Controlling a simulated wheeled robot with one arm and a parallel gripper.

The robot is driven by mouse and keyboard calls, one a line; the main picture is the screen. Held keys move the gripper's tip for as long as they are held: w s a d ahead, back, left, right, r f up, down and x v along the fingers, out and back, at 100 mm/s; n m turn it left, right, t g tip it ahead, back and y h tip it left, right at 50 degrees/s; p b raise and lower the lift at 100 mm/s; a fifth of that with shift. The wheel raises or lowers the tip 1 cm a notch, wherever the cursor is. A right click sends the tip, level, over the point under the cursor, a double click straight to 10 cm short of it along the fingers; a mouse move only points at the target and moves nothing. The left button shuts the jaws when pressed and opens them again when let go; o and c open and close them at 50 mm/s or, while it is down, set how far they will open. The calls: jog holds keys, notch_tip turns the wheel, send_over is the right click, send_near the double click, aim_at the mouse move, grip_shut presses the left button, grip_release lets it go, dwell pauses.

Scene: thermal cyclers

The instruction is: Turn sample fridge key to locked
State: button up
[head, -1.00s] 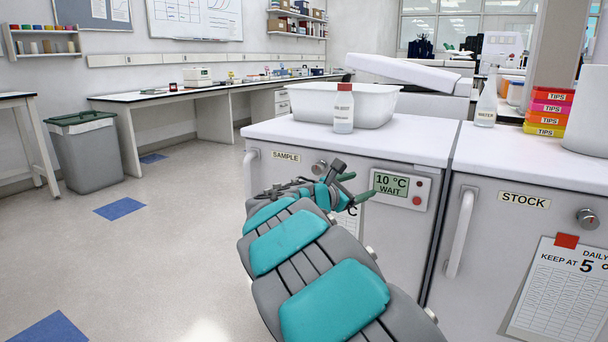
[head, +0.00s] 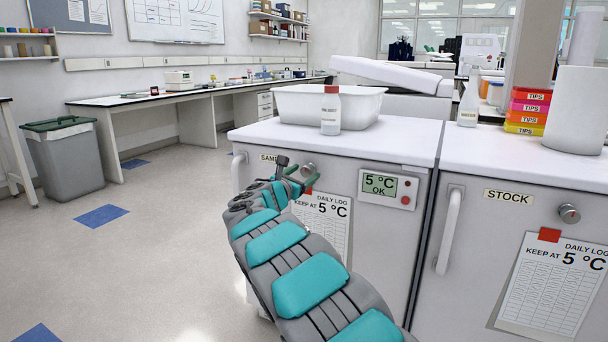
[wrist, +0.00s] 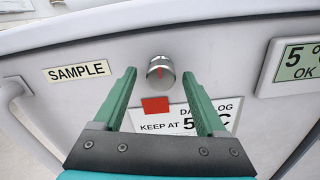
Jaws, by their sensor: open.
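The sample fridge (head: 385,230) stands in the middle of the head view, with a SAMPLE label, partly hidden by my arm, and a display (head: 380,185) reading 5 °C OK. Its key knob (head: 308,170) is a round metal lock; in the wrist view the knob (wrist: 160,72) shows a red mark that looks about upright. My gripper (wrist: 158,90) is open, its two green fingers pointing at the door below and either side of the knob. The fingers look apart from the knob, and nothing is between them but the view of the door and a red magnet.
A daily log sheet (head: 322,222) hangs below the knob. The stock fridge (head: 470,280) with its own lock (head: 568,213) stands to the right. A white tub (head: 290,103) and a bottle (head: 331,112) stand on top.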

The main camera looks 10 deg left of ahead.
jog(key=shift+w+d, duration=0.1)
jog(key=shift+w, duration=0.05)
jog(key=shift+c, duration=0.3)
grip_shut()
dwell(0.3)
